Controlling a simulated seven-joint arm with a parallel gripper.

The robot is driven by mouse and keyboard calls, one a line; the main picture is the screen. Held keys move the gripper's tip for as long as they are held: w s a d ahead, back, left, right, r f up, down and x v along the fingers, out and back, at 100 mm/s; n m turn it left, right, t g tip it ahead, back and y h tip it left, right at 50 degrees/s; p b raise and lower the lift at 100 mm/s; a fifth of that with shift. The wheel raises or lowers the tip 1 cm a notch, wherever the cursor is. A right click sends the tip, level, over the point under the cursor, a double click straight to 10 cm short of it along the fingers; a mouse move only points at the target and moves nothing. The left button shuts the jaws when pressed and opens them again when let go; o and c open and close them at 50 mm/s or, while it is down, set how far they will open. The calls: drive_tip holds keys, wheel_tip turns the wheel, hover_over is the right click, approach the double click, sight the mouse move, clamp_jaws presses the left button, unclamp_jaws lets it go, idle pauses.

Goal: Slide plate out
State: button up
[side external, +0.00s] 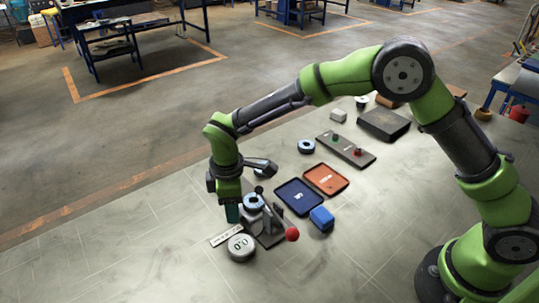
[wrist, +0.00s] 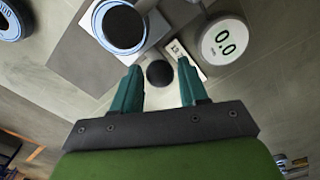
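A grey fixture (side external: 270,232) stands on the table with a blue-rimmed disc (side external: 253,203) on it. In the wrist view the disc (wrist: 123,26) has a dark round centre and lies on a light block, beside a flat grey plate (wrist: 82,52). My gripper (side external: 232,212) points down at the left side of the fixture. In the wrist view its two teal fingers (wrist: 159,70) are apart, with a round black knob (wrist: 160,74) between them. Gaps show on both sides of the knob. Whether the knob belongs to the plate is unclear.
A round scale (side external: 241,247) reading 0.0 and a label strip (side external: 226,234) lie close to the gripper. The table front is clear.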

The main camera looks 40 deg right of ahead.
drive_tip(key=c, duration=0.4)
drive_tip(key=shift+w, duration=4.25)
drive_tip(key=shift+c, duration=0.2)
drive_tip(key=o, duration=0.8)
drive_tip(key=shift+s, duration=0.1)
drive_tip(key=shift+r, duration=0.15)
wheel_tip(320, 180, up, 8)
